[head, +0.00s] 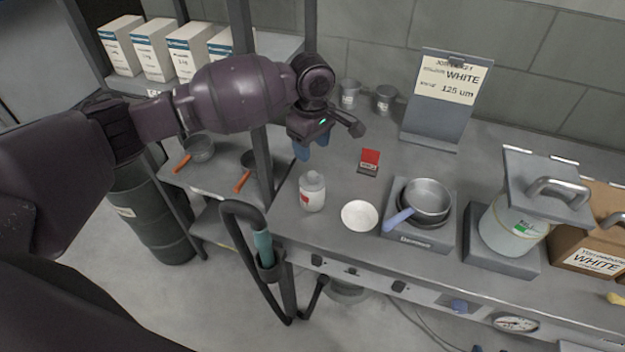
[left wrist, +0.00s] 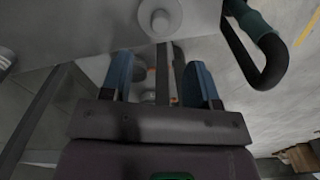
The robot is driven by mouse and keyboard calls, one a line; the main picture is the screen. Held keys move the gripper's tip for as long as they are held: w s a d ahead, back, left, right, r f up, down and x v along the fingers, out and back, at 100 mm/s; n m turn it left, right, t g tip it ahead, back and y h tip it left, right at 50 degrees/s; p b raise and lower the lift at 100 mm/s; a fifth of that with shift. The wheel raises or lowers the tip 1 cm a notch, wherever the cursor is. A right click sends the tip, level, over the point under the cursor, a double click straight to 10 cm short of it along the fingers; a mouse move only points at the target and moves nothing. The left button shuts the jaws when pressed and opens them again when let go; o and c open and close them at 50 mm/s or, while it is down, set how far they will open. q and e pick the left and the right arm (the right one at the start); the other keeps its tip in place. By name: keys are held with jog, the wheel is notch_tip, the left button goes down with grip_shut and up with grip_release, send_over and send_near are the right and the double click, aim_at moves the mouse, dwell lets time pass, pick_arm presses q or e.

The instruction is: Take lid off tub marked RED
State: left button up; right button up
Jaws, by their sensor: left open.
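I can read no tub marked RED in these frames. A pale tub (head: 512,222) stands at the right of the bench. It bears a small green label, and a flat grey lid (head: 545,180) with an arched handle sits on its top. My left gripper (head: 311,150) is open and empty above the bench, left of a small red card on a stand (head: 370,160) and far from the tub. Its blue fingers also show apart in the left wrist view (left wrist: 160,85). My right gripper is not in view.
A white bottle (head: 312,192) stands below the left gripper, beside a white dish (head: 359,215). A pan (head: 428,198) sits on a scale. A sign reading WHITE (head: 447,85) stands behind. A brown box marked WHITE (head: 590,258) is at far right. Rack posts stand close left.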

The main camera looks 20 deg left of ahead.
aim_at(313, 173)
pick_arm(q)
notch_tip(313, 173, down, 9)
jog(key=shift+r+b, duration=0.1)
jog(key=shift+b, duration=0.4)
jog(key=shift+d, duration=0.1)
jog(key=c, duration=1)
